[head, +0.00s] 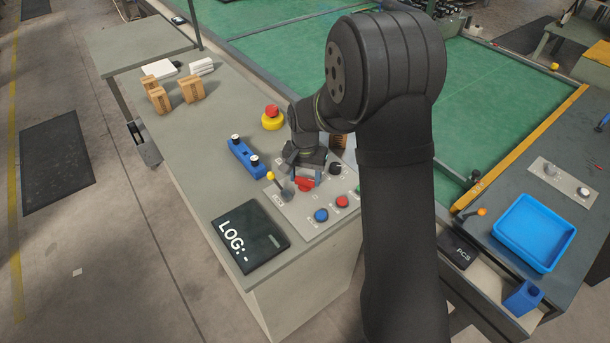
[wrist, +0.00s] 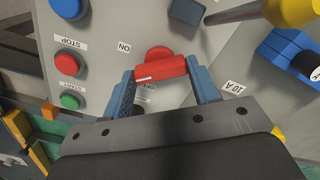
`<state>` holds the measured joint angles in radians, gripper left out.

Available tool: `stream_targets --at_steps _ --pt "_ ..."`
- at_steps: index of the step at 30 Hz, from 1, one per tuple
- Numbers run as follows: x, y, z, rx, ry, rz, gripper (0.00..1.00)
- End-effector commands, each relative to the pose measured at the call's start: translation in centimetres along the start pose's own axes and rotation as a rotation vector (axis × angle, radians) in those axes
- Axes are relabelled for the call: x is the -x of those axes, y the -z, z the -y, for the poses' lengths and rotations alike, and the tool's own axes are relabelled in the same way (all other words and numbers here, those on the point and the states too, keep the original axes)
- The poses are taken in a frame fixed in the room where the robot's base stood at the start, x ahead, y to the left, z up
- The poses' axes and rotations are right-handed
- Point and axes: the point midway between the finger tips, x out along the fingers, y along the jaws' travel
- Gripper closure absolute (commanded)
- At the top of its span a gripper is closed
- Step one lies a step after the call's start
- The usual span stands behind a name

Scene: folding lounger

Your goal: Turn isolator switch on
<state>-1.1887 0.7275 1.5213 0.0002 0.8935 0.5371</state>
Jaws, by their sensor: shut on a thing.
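The isolator switch is a red rotary handle (wrist: 160,68) on a grey panel (wrist: 215,45). In the wrist view it lies nearly level across the picture, with an ON label to its left and an OFF label below it. My gripper (wrist: 163,80) has a blue finger at each end of the handle and is shut on it. A white mark shows near the handle's left end. In the head view the red handle (head: 305,184) shows just below my gripper (head: 304,174), partly hidden by the fingers.
A yellow-knobbed lever (head: 271,177) stands left of the switch. Blue (head: 321,215) and red (head: 342,201) buttons and a black knob (head: 336,168) are close by. A blue box (head: 243,157), emergency stop (head: 272,117) and LOG tablet (head: 250,239) surround the panel.

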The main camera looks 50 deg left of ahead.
Motion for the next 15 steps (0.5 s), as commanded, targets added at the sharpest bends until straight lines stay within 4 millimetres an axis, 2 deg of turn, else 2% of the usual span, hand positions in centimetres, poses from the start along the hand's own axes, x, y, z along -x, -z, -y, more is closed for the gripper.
stream_targets --at_steps 15 --pt "0.11 0.09 0.02 -0.454 0.002 -0.003 0.68"
